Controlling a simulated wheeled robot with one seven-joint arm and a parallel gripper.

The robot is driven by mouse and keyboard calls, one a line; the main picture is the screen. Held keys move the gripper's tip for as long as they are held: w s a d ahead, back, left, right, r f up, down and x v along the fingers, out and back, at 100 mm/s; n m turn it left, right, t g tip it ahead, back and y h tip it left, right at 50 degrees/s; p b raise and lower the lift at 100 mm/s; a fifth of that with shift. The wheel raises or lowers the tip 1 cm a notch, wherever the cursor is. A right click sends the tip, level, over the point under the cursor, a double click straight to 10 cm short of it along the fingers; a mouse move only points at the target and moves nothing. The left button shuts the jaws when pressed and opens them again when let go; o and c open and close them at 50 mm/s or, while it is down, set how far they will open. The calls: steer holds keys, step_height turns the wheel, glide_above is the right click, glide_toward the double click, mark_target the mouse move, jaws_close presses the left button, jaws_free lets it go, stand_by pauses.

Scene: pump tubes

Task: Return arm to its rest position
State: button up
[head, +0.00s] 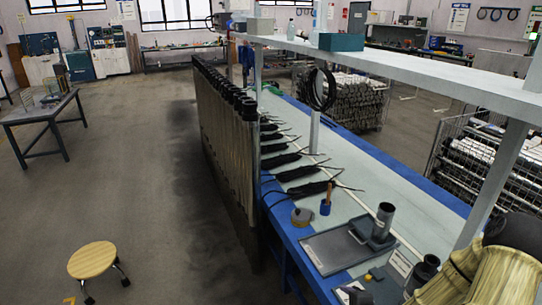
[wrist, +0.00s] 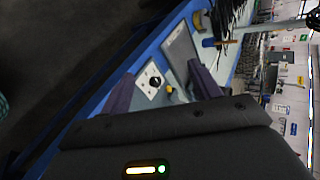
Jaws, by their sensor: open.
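My gripper (wrist: 162,90) shows in the wrist view with its two dark fingers spread wide apart. Nothing is between them. Beyond the fingers are a light panel with a black knob (wrist: 153,82) and a small yellow button (wrist: 168,88) on the blue-edged bench. In the head view the gripper cannot be made out. A row of long pump tubes (head: 228,145) with black tops stands along the left side of the bench (head: 400,185). Several dark tube ends with cables (head: 305,190) lie on the bench top.
A grey tray (head: 335,252), a dark upright cylinder on a base (head: 383,222), a tape roll (head: 301,217) and a blue cup (head: 325,207) are on the near bench. A shelf (head: 420,65) runs above it. A stool (head: 92,260) stands on the open floor at left.

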steer(key=s+a+r+n+g+h, duration=0.1)
steer(key=s+a+r+n+g, duration=0.2)
steer(key=s+r+n, duration=0.3)
steer(key=s+a+r+n+g+h, duration=0.1)
steer(key=s+a+r+n+g, duration=0.2)
steer(key=r+n, duration=0.7)
steer(key=s+n+g, duration=0.1)
steer(key=s, duration=0.1)
steer(key=shift+s+a+r+h, duration=0.15)
steer(key=shift+s+r+h, duration=0.05)
steer(key=shift+s+h, duration=0.15)
steer(key=shift+o, duration=0.2)
